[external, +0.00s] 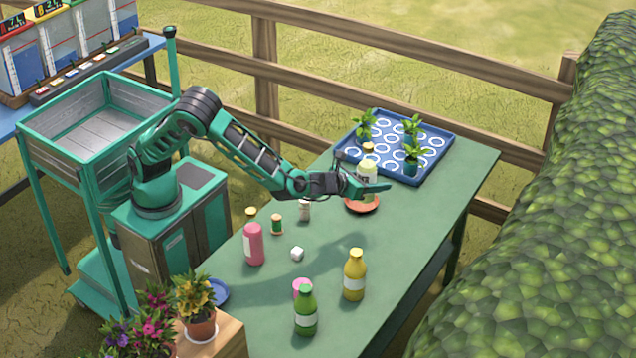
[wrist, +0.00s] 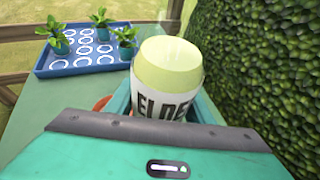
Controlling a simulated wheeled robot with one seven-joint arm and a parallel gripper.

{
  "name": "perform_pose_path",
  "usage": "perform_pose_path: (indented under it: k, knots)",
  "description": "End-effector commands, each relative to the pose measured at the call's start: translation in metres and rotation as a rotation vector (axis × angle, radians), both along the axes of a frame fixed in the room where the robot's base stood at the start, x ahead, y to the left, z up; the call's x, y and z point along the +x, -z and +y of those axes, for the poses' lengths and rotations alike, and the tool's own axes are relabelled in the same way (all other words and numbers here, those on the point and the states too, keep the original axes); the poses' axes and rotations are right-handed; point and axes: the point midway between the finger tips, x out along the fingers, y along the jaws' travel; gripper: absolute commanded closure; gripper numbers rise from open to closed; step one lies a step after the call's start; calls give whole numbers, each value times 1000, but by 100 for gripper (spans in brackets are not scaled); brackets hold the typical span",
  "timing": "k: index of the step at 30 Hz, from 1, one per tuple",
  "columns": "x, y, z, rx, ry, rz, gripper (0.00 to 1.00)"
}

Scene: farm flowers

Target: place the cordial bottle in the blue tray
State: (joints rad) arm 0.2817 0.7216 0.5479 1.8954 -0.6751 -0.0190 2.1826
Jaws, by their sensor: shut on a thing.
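The cordial bottle (external: 367,169) is pale yellow-green with a white label; in the wrist view the bottle (wrist: 168,66) shows the letters "ELDE". My gripper (external: 369,188) is shut on it and holds it roughly upright, over or just behind an orange saucer (external: 362,205) in the external view. Its lower part is hidden by my gripper. The blue tray (external: 349,150) lies at the far end of the green table, just beyond the bottle. It has white rings and several small potted plants. The tray (wrist: 52,66) is at the upper left in the wrist view.
A pink bottle (external: 253,244), a yellow bottle (external: 354,275) and a green bottle (external: 306,312) stand on the nearer table (external: 415,235). Small jars (external: 304,209) and a white cube (external: 297,254) are between them. A hedge (external: 560,200) is at the right.

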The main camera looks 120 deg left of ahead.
Motion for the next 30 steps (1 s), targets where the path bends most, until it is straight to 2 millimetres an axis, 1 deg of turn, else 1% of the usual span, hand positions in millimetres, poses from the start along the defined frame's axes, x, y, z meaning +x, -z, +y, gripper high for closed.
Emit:
perform_pose_path:
  k: [1,3,5,6,8,9,11,12,14,15,20,24,27,30]
  knots:
    - [-7,-3,26,3,-17,-4,96]
    - [-15,-4,56,3,-30,-3,96]
    - [-23,-5,81,3,-40,-3,96]
    - [-29,-5,97,2,-47,-3,96]
    - [-38,-7,121,3,-57,-4,96]
    - [-45,-8,137,3,-65,-4,96]
    - [-56,-10,161,3,-75,-4,96]
    - [-64,-11,176,3,-82,-3,96]
    - [-77,-13,199,3,-94,-4,96]
    - [-86,-14,214,4,-100,-3,96]
    - [-125,-20,271,5,-129,-3,96]
    - [-164,-26,318,5,-157,-4,96]
    - [-192,-30,346,4,-173,-3,96]
    - [-215,-33,367,4,-186,-2,96]
